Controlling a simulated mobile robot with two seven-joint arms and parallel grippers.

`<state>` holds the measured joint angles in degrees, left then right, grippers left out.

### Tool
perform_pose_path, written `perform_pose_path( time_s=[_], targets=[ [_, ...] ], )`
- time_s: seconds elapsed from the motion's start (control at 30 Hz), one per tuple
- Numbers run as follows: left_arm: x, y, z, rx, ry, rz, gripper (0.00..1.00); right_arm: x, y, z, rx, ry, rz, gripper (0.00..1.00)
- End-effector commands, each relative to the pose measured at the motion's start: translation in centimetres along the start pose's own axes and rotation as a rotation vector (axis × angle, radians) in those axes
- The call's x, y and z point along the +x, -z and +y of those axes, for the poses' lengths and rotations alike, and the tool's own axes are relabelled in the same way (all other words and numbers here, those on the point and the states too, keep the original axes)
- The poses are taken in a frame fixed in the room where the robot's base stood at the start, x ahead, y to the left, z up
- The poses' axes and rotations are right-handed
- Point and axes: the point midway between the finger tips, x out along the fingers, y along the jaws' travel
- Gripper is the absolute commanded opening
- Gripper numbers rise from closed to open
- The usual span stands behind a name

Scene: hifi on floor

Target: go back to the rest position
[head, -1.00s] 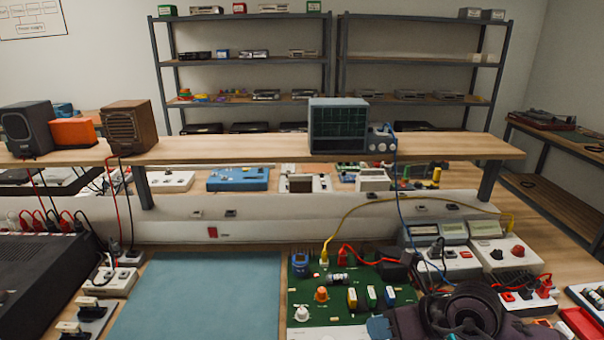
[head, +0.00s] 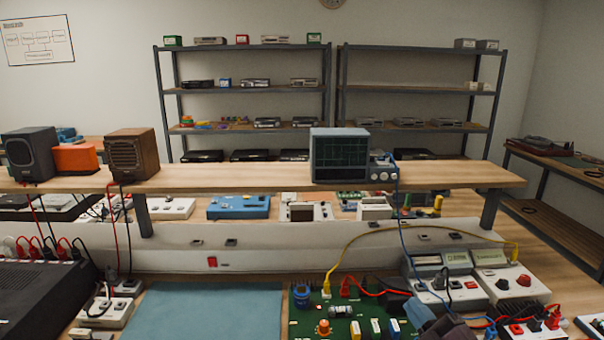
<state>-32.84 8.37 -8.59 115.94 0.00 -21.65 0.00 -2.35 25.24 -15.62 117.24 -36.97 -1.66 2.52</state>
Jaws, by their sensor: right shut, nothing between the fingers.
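My right gripper (head: 434,323) shows only in part at the bottom edge of the head view, right of centre. It is shut and empty, in front of the right end of the green circuit board (head: 312,325). Most of my right arm is below the frame. My left gripper and arm are not in view.
A blue mat (head: 210,312) lies bare left of the board. White instruments (head: 500,285) with red and blue leads stand close to the right gripper. A raised wooden shelf (head: 240,178) carries an oscilloscope (head: 339,156) and speakers (head: 131,156). Metal racks stand behind.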

Motion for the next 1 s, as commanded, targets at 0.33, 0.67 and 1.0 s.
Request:
perform_pose_path(
  time_s=[0.33,0.67,1.0],
  targets=[
    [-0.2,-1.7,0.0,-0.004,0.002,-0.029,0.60,-13.1,-9.5,-10.8,0.676,0.075,-0.631,0.00],
    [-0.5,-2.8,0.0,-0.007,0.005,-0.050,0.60,-25.0,-9.8,-17.1,0.910,0.059,-0.904,0.00],
    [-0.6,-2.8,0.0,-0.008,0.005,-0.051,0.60,-27.0,-9.5,-17.9,0.918,0.066,-0.941,0.00]
  ],
)
